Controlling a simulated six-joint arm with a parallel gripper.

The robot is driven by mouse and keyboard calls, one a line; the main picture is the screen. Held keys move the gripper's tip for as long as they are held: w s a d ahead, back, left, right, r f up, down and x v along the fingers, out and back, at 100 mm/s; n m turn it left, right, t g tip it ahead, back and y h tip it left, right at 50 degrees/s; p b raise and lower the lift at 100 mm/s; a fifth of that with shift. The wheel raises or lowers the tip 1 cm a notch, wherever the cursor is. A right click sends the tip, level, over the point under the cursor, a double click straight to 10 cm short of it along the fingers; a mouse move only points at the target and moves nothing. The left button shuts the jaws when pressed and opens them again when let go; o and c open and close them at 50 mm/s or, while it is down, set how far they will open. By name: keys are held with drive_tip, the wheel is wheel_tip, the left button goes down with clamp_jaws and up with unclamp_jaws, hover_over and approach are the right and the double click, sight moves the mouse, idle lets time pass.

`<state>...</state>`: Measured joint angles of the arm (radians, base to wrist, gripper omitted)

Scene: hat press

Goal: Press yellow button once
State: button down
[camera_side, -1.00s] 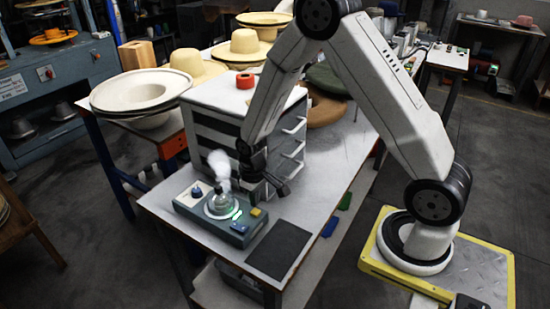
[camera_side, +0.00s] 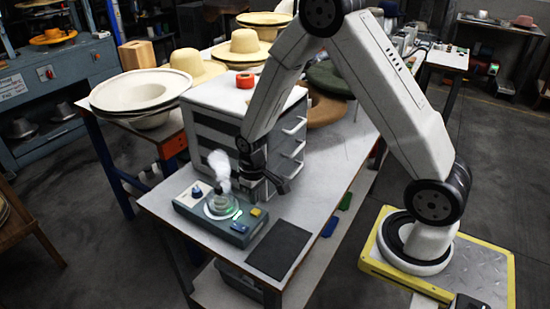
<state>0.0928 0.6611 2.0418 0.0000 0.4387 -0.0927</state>
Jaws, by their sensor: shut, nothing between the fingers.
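The yellow button (camera_side: 256,212) sits on the right part of a grey-blue control box (camera_side: 222,216) on the table. My gripper (camera_side: 283,186) is shut and empty. In the picture it is above and to the right of the yellow button, apart from it. The small fingertips are dark and hard to make out.
A round steaming fixture (camera_side: 220,205) and a blue knob (camera_side: 197,191) are on the same box. A white drawer cabinet (camera_side: 215,96) stands just behind. A dark mat (camera_side: 280,249) lies in front on the table (camera_side: 335,160). Hats (camera_side: 245,45) are at the back left.

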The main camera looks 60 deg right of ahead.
wheel_tip(320, 180, up, 6)
idle(5.7)
drive_tip(key=shift+r, duration=0.15)
drive_tip(key=s+a+r+t, duration=0.1)
drive_tip(key=s+r, duration=0.1)
drive_tip(key=s, duration=0.3)
drive_tip(key=s+a+r+t, duration=0.1)
drive_tip(key=s+a+r, duration=0.1)
drive_tip(key=s, duration=0.3)
drive_tip(key=shift+s+a+r+t, duration=0.3)
drive_tip(key=shift+r, duration=0.35)
